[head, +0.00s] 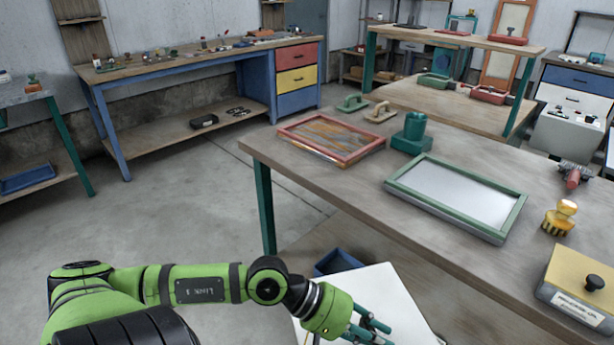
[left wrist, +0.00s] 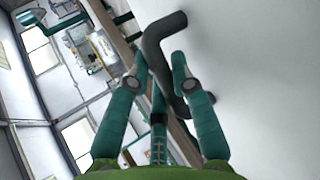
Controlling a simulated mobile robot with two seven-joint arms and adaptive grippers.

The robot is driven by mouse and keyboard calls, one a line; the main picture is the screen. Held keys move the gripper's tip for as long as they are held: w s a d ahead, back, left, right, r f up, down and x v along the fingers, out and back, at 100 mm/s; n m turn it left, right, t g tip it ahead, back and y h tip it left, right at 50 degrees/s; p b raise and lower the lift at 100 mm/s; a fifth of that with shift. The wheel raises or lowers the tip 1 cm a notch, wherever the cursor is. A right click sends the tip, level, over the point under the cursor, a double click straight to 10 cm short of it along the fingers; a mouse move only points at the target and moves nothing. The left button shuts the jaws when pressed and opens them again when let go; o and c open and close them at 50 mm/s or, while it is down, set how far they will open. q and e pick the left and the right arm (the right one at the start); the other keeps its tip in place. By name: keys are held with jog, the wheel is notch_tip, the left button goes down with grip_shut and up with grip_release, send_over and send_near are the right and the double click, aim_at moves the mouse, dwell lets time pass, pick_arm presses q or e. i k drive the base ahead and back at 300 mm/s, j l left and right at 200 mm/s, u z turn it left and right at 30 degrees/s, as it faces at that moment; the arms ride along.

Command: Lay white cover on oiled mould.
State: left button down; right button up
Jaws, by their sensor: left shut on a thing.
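A flat white panel, apparently the cover (head: 398,298), is at the bottom of the head view, in front of the near table edge and partly cut off. My left gripper (head: 372,322) is over it. In the left wrist view, the fingers of my left gripper (left wrist: 170,72) are shut around a dark grey bent handle (left wrist: 153,45) on the white panel (left wrist: 260,70). Two shallow framed moulds lie on the table: one green-framed with a pale grey inside (head: 455,193), one red-framed with brown streaks inside (head: 330,135). My right gripper is out of view.
A blue bin (head: 337,262) is partly behind the panel. Floor to the left is clear.

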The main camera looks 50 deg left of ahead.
aim_at(331, 133)
jog(key=j, duration=1)
jog(key=i+j, duration=0.1)
jog(key=j, duration=0.95)
jog(key=u, duration=0.05)
